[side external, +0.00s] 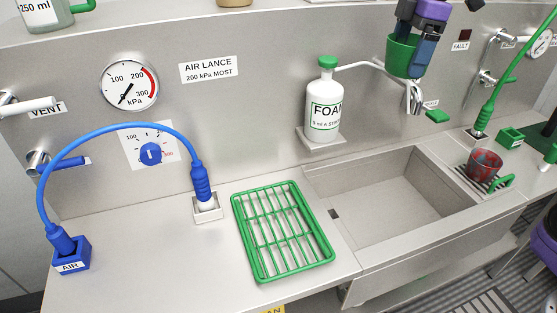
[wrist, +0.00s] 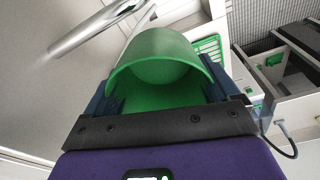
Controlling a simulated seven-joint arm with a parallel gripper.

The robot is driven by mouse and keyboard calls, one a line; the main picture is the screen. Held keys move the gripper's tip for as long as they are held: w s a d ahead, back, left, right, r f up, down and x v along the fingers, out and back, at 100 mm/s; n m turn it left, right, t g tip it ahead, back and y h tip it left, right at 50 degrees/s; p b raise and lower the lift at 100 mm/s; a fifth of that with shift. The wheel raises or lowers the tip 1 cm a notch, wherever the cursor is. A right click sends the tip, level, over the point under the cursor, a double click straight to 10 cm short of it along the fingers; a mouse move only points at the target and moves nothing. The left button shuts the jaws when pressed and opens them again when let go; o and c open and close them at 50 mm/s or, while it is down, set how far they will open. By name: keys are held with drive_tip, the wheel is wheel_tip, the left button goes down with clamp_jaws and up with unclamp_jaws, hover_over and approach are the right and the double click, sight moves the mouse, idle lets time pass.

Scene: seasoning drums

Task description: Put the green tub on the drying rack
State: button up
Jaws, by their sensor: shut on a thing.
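The green tub (side external: 403,55) is held in the air in front of the back wall, above the far right end of the sink and close to the tap. My gripper (side external: 422,58) is shut on it, with dark fingers at its sides. In the wrist view the tub (wrist: 160,50) fills the space between the fingers, its mouth partly facing the camera. The green wire drying rack (side external: 283,230) lies empty on the counter left of the sink, well below and to the left of the tub. Green slats show past the tub in the wrist view.
The sink basin (side external: 385,200) lies between tub and rack. A white foam bottle (side external: 325,105) and a tap (side external: 412,98) stick out from the wall. A blue air hose (side external: 120,127) arches left of the rack. A red mottled cup (side external: 485,164) stands right of the sink.

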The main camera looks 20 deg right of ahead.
drive_tip(key=s+a+f+n, duration=0.1)
drive_tip(key=s+a+n, duration=0.5)
drive_tip(key=s+a, duration=1.2)
hover_over(280, 235)
drive_tip(key=shift+g, duration=0.3)
drive_tip(key=f, duration=2.7)
drive_tip(key=shift+d+f, duration=0.25)
drive_tip(key=shift+d, duration=0.1)
drive_tip(key=shift+w+a+f, duration=0.1)
drive_tip(key=shift+w+f, duration=0.05)
drive_tip(key=shift+f, duration=1.55)
drive_tip(key=shift+f, duration=0.15)
